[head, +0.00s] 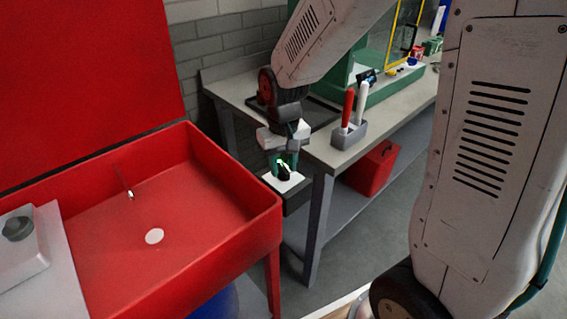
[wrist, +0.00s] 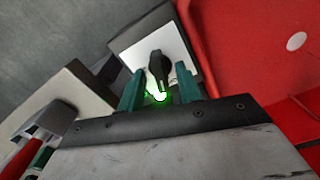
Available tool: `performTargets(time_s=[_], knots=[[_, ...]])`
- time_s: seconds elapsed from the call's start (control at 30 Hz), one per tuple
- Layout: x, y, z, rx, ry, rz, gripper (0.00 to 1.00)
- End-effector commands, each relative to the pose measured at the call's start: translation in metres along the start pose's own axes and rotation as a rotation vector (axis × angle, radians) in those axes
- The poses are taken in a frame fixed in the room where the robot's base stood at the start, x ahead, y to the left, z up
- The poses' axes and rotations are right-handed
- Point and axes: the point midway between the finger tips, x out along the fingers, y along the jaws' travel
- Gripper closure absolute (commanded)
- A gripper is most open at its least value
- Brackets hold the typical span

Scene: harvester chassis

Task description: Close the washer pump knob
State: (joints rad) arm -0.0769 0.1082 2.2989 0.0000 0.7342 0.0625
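The black knob (wrist: 157,66) stands on the white top plate (wrist: 138,45) of a small dark box, between the red sink and the workbench. In the head view the knob (head: 284,173) is small and partly covered by my gripper. My gripper (wrist: 160,82) points down at it, with one teal finger on each side. The fingers are open, with gaps visible between them and the knob. A bright green glow (wrist: 160,97) shows at the near end of the knob. The exact fingertip height is hard to tell.
The red sink (head: 175,200) is close on the left, with a grey knob (head: 18,228) on a white unit at its edge. The grey workbench (head: 345,155) is at right, carrying a holder (head: 350,132) with red and white handles. A red box (head: 372,168) sits below.

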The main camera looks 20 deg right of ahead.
Motion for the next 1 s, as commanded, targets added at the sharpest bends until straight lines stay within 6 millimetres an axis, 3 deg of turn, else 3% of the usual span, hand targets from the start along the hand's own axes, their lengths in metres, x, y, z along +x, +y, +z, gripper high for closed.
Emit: performTargets(time_s=[0.13, 0.23, 0.27, 0.47, 0.8, 1.0], knots=[[-0.0001, 0.0000, 0.0001, 0.000, 0.000, 0.000, 0.68], [-0.0002, 0.0000, 0.0001, 0.000, 0.000, 0.000, 0.96], [-0.0002, 0.0000, 0.0001, 0.000, 0.000, 0.000, 1.00], [-0.0003, 0.0001, 0.0001, -0.020, 0.000, 0.000, 1.00], [-0.0004, 0.0002, 0.0001, -0.294, 0.000, 0.000, 1.00], [-0.0004, 0.0003, 0.0001, -0.318, 0.000, 0.000, 1.00]])
